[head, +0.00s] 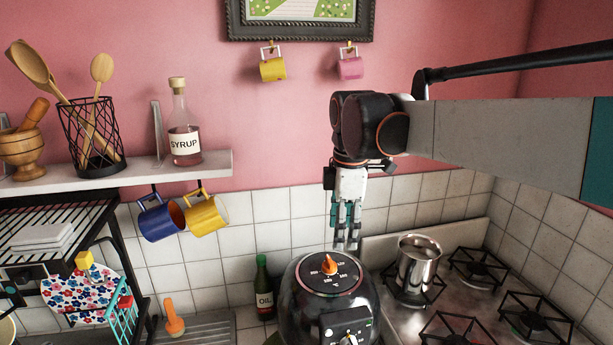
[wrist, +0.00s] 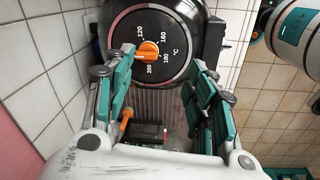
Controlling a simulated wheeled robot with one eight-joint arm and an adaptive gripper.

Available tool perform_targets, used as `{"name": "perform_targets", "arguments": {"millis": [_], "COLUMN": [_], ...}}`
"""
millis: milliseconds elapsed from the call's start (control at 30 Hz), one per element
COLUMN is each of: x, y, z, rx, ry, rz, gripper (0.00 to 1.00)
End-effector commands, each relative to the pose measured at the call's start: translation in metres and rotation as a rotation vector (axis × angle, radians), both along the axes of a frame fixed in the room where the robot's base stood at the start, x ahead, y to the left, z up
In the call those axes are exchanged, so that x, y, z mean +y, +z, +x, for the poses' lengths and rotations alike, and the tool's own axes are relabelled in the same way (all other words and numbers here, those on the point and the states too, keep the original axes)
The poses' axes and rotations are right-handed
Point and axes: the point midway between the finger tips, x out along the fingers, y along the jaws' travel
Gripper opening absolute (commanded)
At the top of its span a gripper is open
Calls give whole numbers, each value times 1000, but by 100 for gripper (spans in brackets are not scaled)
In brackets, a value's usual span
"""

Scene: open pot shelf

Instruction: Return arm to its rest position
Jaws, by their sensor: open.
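My gripper (head: 346,240) points straight down from my arm, in front of the tiled back wall and above the back edge of a black round appliance. In the wrist view my gripper (wrist: 160,85) has its two teal-padded fingers spread apart with nothing between them. The black appliance (head: 312,297) has a dial with an orange knob (head: 329,264) on top. The knob also shows in the wrist view (wrist: 148,51), beyond the fingertips. I cannot tell exactly how far the fingertips are above the appliance.
A steel pot (head: 417,268) stands on the stove (head: 458,308) to the right. A shelf (head: 190,168) at left bears a syrup bottle (head: 184,130) and a utensil basket (head: 92,140). Mugs hang below the shelf and picture frame (head: 300,36). An oil bottle (head: 263,285) stands beside the appliance.

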Motion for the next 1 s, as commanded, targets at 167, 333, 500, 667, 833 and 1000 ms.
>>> {"name": "perform_targets", "arguments": {"millis": [167,333,500,667,833,1000], "x": [-28,-51,-70,-85,-97,-102], "y": [-34,-66,-107,-152,-196,-221], "z": [-46,-87,-128,-165,-195,-210], "rx": [-94,-182,-262,-330,-384,-410], "ry": [-292,-571,-844,-1095,-1318,-1445], "rz": [51,120,211,316,430,505], "gripper": [51,51,51,51,51,51]}}
